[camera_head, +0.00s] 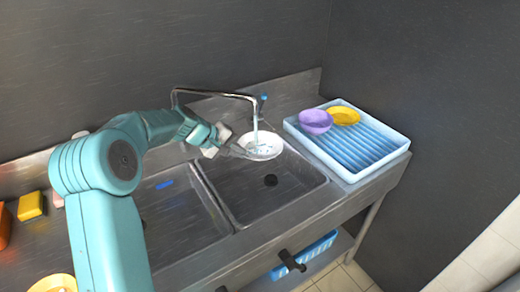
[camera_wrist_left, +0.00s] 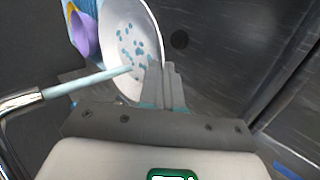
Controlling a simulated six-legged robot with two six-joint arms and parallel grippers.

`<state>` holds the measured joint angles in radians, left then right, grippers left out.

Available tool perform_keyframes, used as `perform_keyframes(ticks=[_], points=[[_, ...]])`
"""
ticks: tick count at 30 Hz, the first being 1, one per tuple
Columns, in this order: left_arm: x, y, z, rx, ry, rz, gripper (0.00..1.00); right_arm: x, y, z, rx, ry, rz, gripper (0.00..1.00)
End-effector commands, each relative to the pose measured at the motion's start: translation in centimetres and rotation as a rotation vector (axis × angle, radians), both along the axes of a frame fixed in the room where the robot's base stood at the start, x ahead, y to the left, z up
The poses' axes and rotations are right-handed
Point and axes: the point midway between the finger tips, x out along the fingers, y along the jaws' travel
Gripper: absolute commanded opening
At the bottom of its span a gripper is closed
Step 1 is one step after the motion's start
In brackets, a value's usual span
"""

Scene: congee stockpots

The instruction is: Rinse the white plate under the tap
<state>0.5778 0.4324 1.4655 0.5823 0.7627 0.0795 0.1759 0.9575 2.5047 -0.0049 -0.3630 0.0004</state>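The white plate (camera_head: 261,146) is held tilted over the right-hand sink basin by my left gripper (camera_head: 238,150). The tap (camera_head: 215,93) arches over the basin and a pale stream of water (camera_head: 256,128) falls onto the plate. In the left wrist view the plate (camera_wrist_left: 130,45) has blue droplets on its face, and the stream (camera_wrist_left: 90,82) meets it near the fingers (camera_wrist_left: 165,85). The fingers close on the plate's near edge. My right gripper is not in view.
A blue ribbed drying rack (camera_head: 365,160) stands right of the sink with a purple bowl (camera_head: 315,121) and a yellow bowl (camera_head: 343,116) at its back. The right basin (camera_head: 275,195) is empty below the plate. A yellow sponge (camera_head: 31,206) lies at the far left.

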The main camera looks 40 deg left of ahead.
Motion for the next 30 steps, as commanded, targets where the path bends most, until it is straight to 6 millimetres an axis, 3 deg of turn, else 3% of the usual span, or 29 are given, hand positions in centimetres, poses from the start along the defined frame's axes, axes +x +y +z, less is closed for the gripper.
perform_keyframes(ticks=[19,30], points=[[-4.5,-3.0,-0.2,0.001,-0.002,0.0,0.0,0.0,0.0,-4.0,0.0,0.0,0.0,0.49],[-6.6,-4.4,0.0,0.001,-0.002,0.0,0.0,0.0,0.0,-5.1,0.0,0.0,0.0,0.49]])
